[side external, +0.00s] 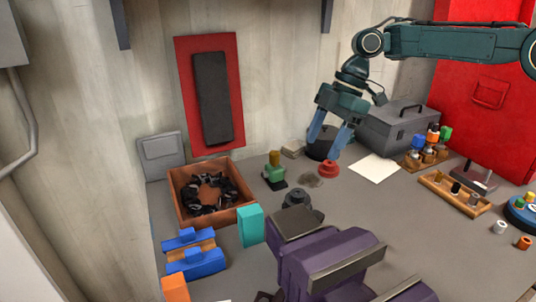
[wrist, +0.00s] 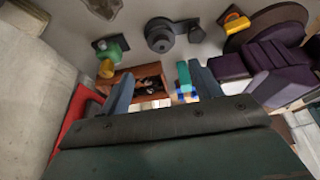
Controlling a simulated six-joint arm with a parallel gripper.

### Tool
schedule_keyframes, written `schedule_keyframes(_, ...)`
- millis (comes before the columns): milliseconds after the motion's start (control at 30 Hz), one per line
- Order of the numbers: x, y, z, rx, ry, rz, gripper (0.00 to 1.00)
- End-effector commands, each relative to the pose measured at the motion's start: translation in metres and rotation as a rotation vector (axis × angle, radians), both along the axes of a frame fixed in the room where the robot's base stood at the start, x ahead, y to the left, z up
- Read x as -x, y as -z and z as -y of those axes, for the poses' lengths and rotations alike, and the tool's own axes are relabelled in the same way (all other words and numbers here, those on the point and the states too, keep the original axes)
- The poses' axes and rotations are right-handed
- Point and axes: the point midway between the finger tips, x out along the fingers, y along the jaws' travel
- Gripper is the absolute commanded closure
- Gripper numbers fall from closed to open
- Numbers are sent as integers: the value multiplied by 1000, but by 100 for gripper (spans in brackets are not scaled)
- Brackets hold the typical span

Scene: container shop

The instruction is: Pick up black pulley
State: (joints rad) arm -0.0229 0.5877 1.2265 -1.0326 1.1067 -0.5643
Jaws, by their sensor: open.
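A dark grey-black, stepped round piece that looks like the black pulley (side external: 297,199) sits on the bench just behind the purple vise. It also shows in the wrist view (wrist: 160,36), near the top centre. My gripper (side external: 328,143) is open, its two blue fingers pointing down, above and behind the pulley in the side view. In the wrist view my gripper (wrist: 163,90) shows a finger on each side, with no object clearly held between them. The pulley lies beyond the fingertips, apart from them.
The purple vise (side external: 325,255) stands in front of the pulley. A green-and-yellow piece (side external: 274,172) and a wooden crate of dark parts (side external: 180,200) are to its left. A red piece (side external: 330,168) is below the fingers. A grey toolbox (side external: 390,132) and white paper (side external: 373,167) are right.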

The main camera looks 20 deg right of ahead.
Motion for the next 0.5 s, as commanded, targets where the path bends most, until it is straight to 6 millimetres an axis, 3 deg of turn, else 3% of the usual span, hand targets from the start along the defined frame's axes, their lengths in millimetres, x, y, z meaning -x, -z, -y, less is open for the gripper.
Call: schedule_keyframes(500, 1, 53, -22, 1, -1, -2, 36)
